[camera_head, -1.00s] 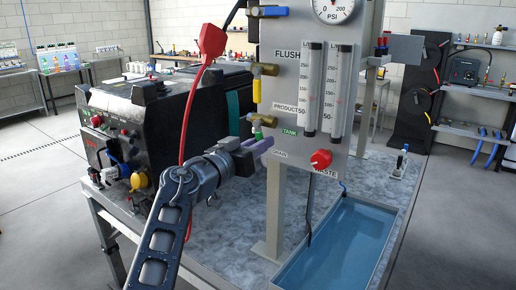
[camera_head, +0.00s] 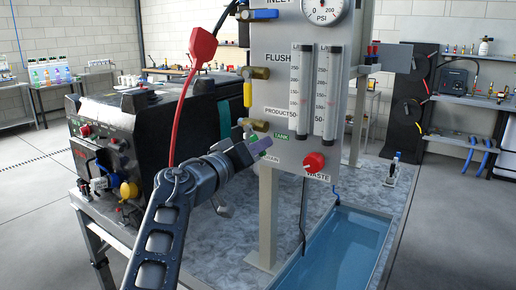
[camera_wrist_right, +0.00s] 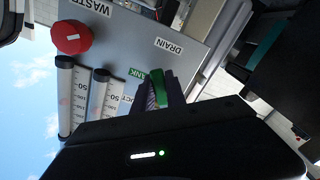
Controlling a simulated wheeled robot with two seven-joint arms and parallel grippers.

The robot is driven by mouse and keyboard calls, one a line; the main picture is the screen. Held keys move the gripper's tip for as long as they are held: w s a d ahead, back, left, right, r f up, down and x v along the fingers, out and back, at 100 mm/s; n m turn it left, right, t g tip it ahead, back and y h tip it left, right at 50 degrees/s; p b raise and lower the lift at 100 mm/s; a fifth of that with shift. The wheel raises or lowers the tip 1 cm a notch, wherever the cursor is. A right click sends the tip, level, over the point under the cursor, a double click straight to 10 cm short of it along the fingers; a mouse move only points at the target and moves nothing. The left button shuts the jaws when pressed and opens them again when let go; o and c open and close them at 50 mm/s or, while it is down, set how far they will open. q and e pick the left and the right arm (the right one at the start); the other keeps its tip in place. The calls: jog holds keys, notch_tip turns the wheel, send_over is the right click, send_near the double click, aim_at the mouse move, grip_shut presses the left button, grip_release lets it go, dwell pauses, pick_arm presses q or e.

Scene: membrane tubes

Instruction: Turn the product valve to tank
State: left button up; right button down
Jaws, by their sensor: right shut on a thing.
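The product valve (camera_head: 254,124) is a brass body low on the left side of the grey panel. Its green handle (camera_wrist_right: 157,88) lies between the fingers of my right gripper (camera_wrist_right: 160,93) in the right wrist view. In the head view the right gripper (camera_head: 260,147) is at the panel's left edge, just below the brass body, and hides most of the handle. It is shut on the handle. The green TANK label (camera_head: 281,138) is just right of the fingertips. A DRAIN label (camera_wrist_right: 168,45) also shows in the wrist view. My left gripper is not in view.
Above are a yellow-handled flush valve (camera_head: 256,73) and a blue-handled inlet valve (camera_head: 262,14). Two clear flowmeters (camera_head: 327,95) and a red waste knob (camera_head: 314,162) are on the panel. A dark machine (camera_head: 130,135) stands left. A blue water basin (camera_head: 340,245) is below right.

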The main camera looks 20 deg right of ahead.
jog(key=c, duration=1.4)
grip_release()
jog(key=shift+o, duration=0.2)
jog(key=b+v, duration=0.1)
jog(key=v, duration=0.6)
jog(key=shift+s+a+b, duration=0.25)
jog(key=shift+a+b, duration=0.05)
jog(key=shift+c, duration=0.5)
